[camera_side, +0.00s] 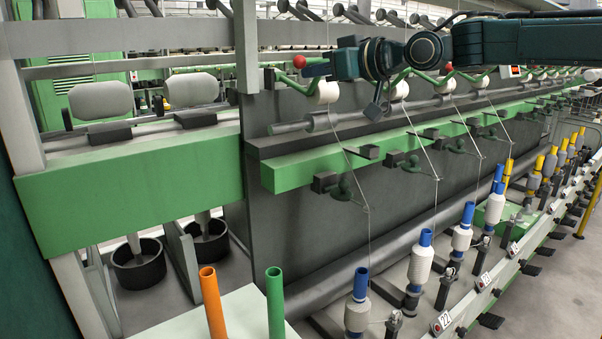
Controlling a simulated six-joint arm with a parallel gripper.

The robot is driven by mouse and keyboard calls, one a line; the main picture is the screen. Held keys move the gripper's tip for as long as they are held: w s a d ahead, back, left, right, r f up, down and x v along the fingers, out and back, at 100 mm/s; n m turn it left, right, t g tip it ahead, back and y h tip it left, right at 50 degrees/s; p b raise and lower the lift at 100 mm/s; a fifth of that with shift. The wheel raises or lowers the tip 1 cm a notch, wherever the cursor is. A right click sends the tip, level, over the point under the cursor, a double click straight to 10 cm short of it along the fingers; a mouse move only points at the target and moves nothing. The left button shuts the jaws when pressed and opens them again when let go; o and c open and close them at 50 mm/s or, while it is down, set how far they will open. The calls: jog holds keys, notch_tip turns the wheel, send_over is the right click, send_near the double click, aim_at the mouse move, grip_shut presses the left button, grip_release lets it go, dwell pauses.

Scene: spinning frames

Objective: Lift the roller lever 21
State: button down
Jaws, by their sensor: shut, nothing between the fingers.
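My gripper (312,69) is at the end of my dark arm, which reaches in from the upper right. It points left and its fingers are shut with nothing between them. A red ball knob (299,62) shows right at the fingertips; whether they touch it cannot be told. Below the fingers a green curved lever (293,84) runs to a white roller (327,93). Another red knob (447,67) shows to the right, beside my wrist. No number is readable on the levers, so I cannot tell which is roller lever 21. My gripper and wrist hide part of the levers.
A green rail (340,155) runs below the levers. Bobbins with blue tubes (358,300) stand in a row at the lower right, with a 22 label (443,321). Orange (211,300) and green (275,305) tubes stand on a pale surface in front. Thin yarns hang from the rollers.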

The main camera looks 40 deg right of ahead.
jog(key=shift+r, duration=0.25)
jog(key=shift+w+r, duration=0.2)
jog(key=shift+r, duration=0.75)
jog(key=shift+w+r, duration=0.2)
jog(key=shift+r, duration=0.05)
jog(key=shift+w+r, duration=0.2)
jog(key=shift+r, duration=0.1)
jog(key=shift+w+r, duration=0.15)
jog(key=shift+r, duration=0.15)
jog(key=shift+w+r, duration=0.35)
jog(key=shift+r, duration=0.25)
jog(key=shift+w+r, duration=0.2)
jog(key=shift+r, duration=0.25)
dwell(0.3)
